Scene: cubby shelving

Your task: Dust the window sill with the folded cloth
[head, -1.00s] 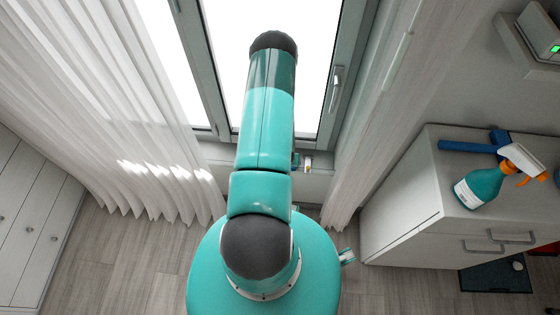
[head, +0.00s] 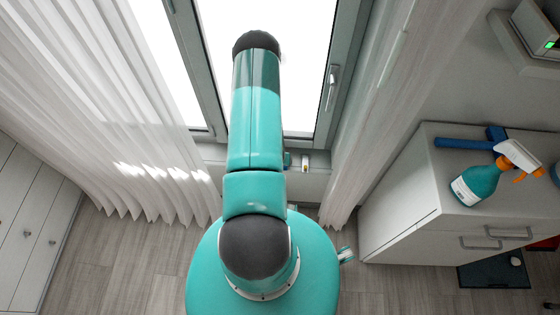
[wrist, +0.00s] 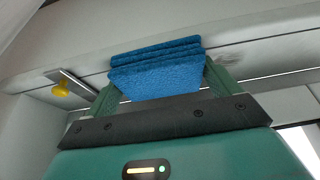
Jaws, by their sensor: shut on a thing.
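My gripper (wrist: 162,88) is shut on the folded cloth (wrist: 155,72), a blue textured stack of layers between green fingers in the wrist view. The window sill (wrist: 285,32) runs pale grey across that view, just beyond the cloth. The cloth overlaps the sill's edge in the picture; I cannot tell whether they touch. A grey smudge (wrist: 228,76) shows to the right of the cloth. In the head view, my arm hides the gripper, the cloth and the middle of the sill; a part of the sill (head: 316,164) shows right of the arm.
A small yellow piece (wrist: 61,89) by a metal strip is left of the cloth. White curtains (head: 110,120) hang left, with another curtain (head: 358,140) right.

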